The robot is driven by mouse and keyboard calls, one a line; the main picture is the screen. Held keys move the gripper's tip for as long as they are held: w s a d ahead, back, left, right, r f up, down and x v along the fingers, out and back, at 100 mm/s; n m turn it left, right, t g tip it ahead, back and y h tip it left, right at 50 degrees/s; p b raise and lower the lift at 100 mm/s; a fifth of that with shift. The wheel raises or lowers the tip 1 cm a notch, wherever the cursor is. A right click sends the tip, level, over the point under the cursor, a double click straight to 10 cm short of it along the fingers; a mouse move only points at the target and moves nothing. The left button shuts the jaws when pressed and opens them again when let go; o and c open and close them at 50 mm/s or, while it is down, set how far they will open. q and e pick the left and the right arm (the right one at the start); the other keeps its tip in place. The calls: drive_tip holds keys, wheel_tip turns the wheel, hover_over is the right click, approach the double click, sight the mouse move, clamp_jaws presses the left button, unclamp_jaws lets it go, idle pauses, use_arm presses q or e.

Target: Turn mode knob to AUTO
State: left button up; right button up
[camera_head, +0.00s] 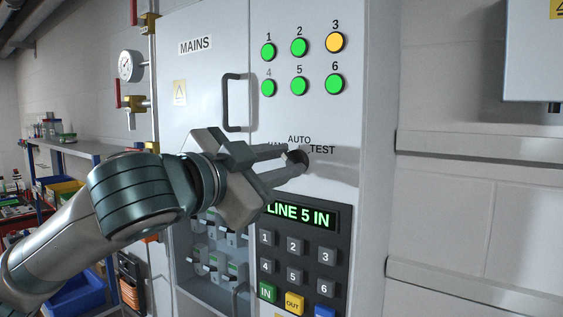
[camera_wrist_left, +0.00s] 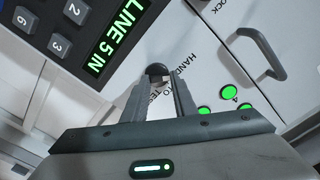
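The mode knob (camera_head: 297,157) is a small dark round knob on the grey cabinet, below the lamps. The labels AUTO (camera_head: 299,139) and TEST (camera_head: 322,149) stand above it and to its right; the HAND label is partly covered by my gripper. My left gripper (camera_head: 291,158) reaches in from the left, with its two fingers apart at the knob. In the left wrist view the knob (camera_wrist_left: 157,70) shows at the fingertips, between the fingers. I cannot tell whether both fingers touch it. The knob's pointer direction is hidden. My right gripper is not in view.
A keypad with a green display (camera_head: 300,216) reading LINE 5 IN sits just below the knob. Several lit lamps (camera_head: 298,87) are above. A dark door handle (camera_head: 233,102) sticks out at the upper left. A shelf with bins (camera_head: 62,190) stands at far left.

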use_arm(q)
drive_tip(key=shift+m, duration=0.5)
drive_tip(key=m, duration=0.3)
drive_tip(key=shift+s+d+m+b, duration=0.1)
drive_tip(key=shift+m+b, duration=0.2)
drive_tip(key=shift+b, duration=0.05)
drive_tip(key=m, duration=0.5)
drive_tip(key=shift+d, duration=0.1)
drive_tip(key=shift+f, duration=0.1)
drive_tip(key=o, duration=1)
drive_tip(key=shift+s, duration=0.1)
drive_tip(key=shift+o, duration=0.2)
drive_tip(key=shift+s, duration=0.1)
